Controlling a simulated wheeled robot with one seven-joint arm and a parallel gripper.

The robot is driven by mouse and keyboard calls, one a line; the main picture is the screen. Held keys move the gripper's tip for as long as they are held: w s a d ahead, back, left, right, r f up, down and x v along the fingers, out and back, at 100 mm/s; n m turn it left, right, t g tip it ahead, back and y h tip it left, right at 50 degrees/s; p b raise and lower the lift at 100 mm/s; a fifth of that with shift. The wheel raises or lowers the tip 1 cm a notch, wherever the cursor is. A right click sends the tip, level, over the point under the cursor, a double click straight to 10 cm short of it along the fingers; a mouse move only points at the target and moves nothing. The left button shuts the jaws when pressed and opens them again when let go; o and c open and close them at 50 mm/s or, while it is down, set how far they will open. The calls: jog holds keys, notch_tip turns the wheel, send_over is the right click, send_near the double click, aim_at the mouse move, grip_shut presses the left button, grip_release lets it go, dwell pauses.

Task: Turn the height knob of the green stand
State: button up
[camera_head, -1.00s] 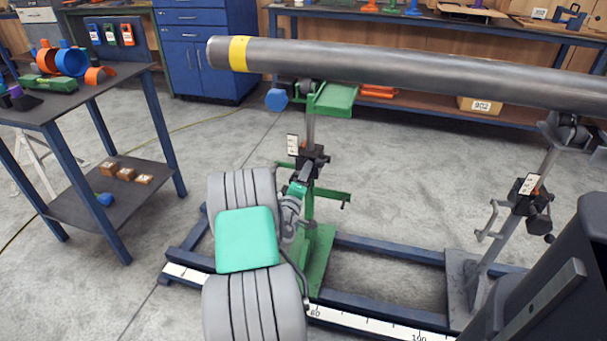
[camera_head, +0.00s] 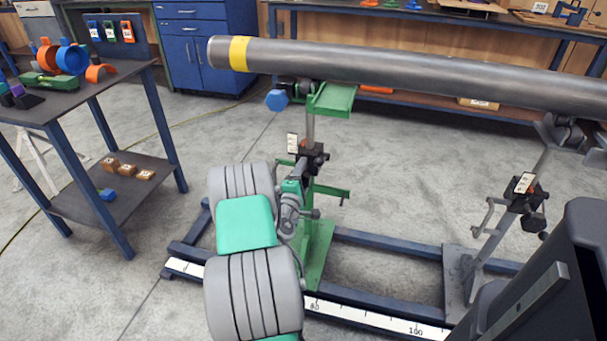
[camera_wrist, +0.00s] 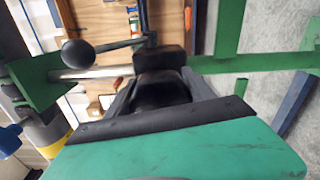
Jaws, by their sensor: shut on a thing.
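The green stand (camera_head: 314,255) stands on the blue rail frame, under the left part of the pipe (camera_head: 400,72). Its upper green bracket (camera_head: 333,98) is near the pipe's underside. My gripper (camera_head: 306,166) is at the dark clamp block on the stand's post, reaching in from the front. In the wrist view, my gripper (camera_wrist: 162,92) is shut on the black height knob (camera_wrist: 160,88), whose front is partly hidden between the fingers. A black ball-ended lever (camera_wrist: 78,52) shows beside the metal post there. My arm hides part of the stand in the head view.
A grey stand (camera_head: 475,255) holds the pipe farther right. A ruler strip (camera_head: 365,318) runs along the rail frame's front. A dark table (camera_head: 120,75) with coloured parts stands at left. The floor between table and frame is mostly clear.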

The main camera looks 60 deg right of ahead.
jog(key=o, duration=1.4)
jog(key=shift+c, duration=0.2)
jog(key=shift+a, duration=0.1)
jog(key=s+a, duration=0.1)
jog(key=a, duration=0.6)
jog(key=shift+s+a, duration=0.15)
jog(key=shift+a, duration=0.15)
